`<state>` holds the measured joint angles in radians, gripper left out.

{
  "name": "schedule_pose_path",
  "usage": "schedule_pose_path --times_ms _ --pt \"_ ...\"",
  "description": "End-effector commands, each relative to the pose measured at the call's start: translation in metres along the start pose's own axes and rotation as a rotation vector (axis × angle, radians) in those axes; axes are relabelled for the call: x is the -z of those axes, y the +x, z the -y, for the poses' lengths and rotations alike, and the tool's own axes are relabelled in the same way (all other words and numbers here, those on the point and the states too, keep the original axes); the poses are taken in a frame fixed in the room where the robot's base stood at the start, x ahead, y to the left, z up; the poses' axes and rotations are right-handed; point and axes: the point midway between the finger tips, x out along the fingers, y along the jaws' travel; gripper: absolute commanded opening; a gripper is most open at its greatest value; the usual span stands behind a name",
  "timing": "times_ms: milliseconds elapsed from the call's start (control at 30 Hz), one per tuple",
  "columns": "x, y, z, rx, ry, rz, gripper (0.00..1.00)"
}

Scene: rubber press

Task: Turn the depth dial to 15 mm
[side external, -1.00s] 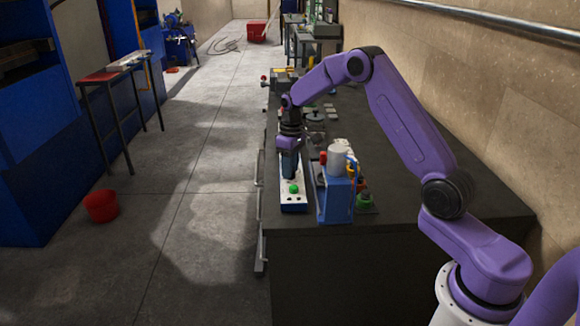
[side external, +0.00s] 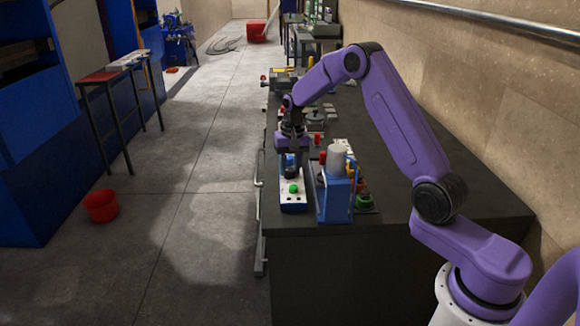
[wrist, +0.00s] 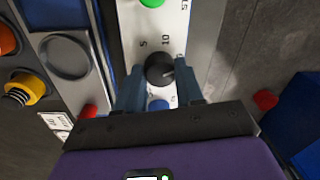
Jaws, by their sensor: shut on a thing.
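The depth dial (wrist: 159,69) is a round black knob on a white panel (wrist: 128,22), in the upper middle of the wrist view. Printed marks 5 and 10 show above it; a further mark at its right is too small to read surely. My gripper (wrist: 158,78) is shut on the dial, one blue-grey finger on each side. The knob's pointer seems to face right, but its exact setting is unclear.
A green button (side external: 293,188) sits on the panel's near end. A blue stand with a grey cylinder (side external: 337,160) rises close at its right. A yellow knob (wrist: 24,88) and red parts lie left in the wrist view. The bench's near right top is clear.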

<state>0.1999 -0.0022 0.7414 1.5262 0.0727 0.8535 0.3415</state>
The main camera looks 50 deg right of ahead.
Motion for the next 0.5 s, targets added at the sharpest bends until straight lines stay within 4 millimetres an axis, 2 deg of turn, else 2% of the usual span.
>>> schedule_pose_path --times_ms 500 --pt "0.0001 -0.0014 0.0007 0.001 0.108 -0.009 0.06"
